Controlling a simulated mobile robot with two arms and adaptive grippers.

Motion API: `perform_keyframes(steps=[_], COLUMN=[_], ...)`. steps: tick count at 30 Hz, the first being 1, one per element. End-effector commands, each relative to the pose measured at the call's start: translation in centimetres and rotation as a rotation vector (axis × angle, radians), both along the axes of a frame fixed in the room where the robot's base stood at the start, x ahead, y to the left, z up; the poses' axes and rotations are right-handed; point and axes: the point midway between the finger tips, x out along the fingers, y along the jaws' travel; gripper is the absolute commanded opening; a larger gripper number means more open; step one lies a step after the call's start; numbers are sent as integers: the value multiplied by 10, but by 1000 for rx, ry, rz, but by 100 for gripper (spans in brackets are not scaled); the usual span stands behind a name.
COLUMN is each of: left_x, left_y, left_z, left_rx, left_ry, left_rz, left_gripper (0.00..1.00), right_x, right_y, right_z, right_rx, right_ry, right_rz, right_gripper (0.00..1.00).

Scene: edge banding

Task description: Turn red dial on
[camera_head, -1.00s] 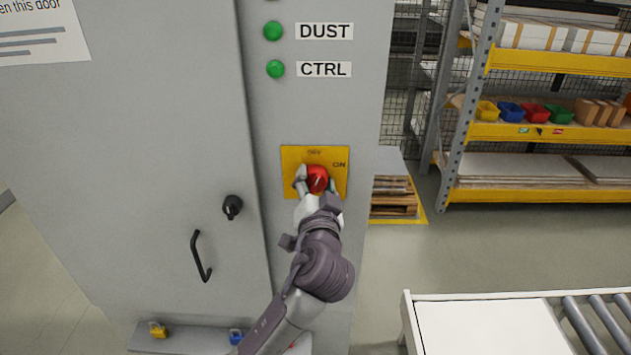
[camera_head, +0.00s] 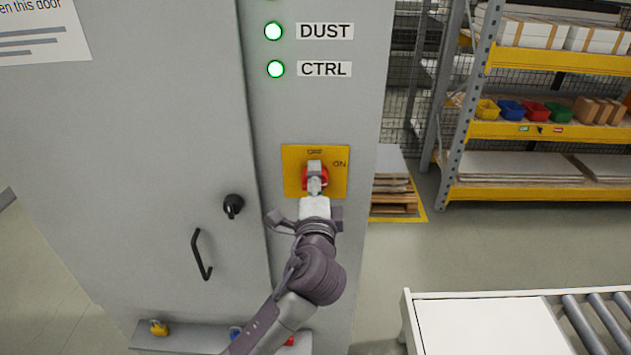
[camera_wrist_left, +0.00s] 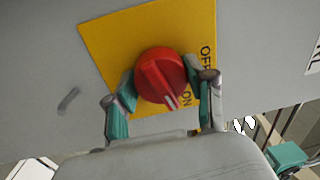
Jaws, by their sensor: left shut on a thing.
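The red dial (camera_head: 308,176) sits on a yellow plate (camera_head: 336,185) on the grey cabinet's narrow right panel. In the left wrist view the red dial (camera_wrist_left: 160,76) shows its white mark pointing toward the word ON on the yellow plate (camera_wrist_left: 110,35). My left gripper (camera_head: 314,184) is at the dial and hides part of it. In the wrist view its two fingers (camera_wrist_left: 162,88) stand on either side of the dial, shut on it. The green DUST lamp (camera_head: 273,31) and CTRL lamp (camera_head: 276,69) are glowing.
The cabinet door has a black handle (camera_head: 200,255) and a black knob (camera_head: 233,206) left of my arm. A roller conveyor (camera_head: 480,330) stands at the lower right. A yellow-beamed rack (camera_head: 540,131) with bins is behind. The floor between them is clear.

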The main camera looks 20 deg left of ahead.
Motion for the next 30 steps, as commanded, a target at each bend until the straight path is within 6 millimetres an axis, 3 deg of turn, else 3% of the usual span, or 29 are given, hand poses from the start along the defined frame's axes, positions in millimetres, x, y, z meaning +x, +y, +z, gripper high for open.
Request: perform_keyframes(steps=[12, 30], left_x=[0, 0], left_y=[0, 0], left_z=[0, -1], left_rx=[235, 290], left_ry=[67, 84], left_rz=[-2, -2], left_gripper=[19, 20], right_x=[0, 0], right_y=[3, 3], right_z=[0, 0], right_rx=[4, 4], right_ry=[1, 1], right_rz=[-1, 0], right_gripper=[72, 72])
